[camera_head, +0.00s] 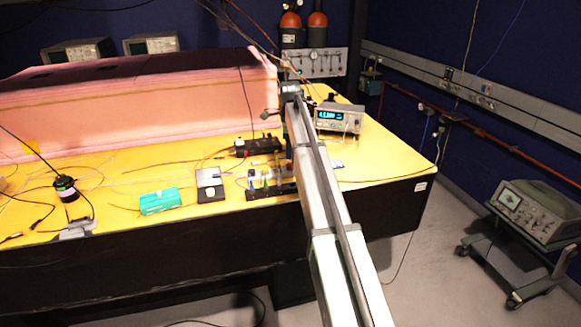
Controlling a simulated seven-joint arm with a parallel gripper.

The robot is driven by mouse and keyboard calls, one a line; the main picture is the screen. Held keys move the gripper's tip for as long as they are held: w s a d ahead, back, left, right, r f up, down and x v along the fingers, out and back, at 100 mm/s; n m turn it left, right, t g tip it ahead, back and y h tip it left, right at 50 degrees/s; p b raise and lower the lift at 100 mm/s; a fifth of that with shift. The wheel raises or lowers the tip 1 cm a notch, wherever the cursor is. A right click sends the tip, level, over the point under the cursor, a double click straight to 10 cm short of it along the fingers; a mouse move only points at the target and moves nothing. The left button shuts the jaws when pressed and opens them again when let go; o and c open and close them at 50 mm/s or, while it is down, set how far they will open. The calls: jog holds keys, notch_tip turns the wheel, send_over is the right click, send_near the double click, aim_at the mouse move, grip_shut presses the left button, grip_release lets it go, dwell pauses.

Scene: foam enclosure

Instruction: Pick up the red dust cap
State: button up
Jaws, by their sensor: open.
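I cannot make out a red dust cap anywhere in the head view; it may be too small to tell or hidden behind my arm. My arm reaches from the bottom right over the yellow table top (120,212). My gripper (267,115) is at the arm's far end, small and dark, above the back right part of the table. It is open, and I see nothing held in it. How far it stands above the table is hard to tell.
A pink foam enclosure (130,112) stands along the table's back. A teal box (160,201), a grey device (210,185), a black device (257,146) and a lit meter (340,118) stand on the table.

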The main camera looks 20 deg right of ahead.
aim_at(290, 164)
jog(key=shift+s+f, duration=0.15)
jog(key=shift+f, duration=2.5)
grip_shut()
jog(key=shift+r, duration=0.1)
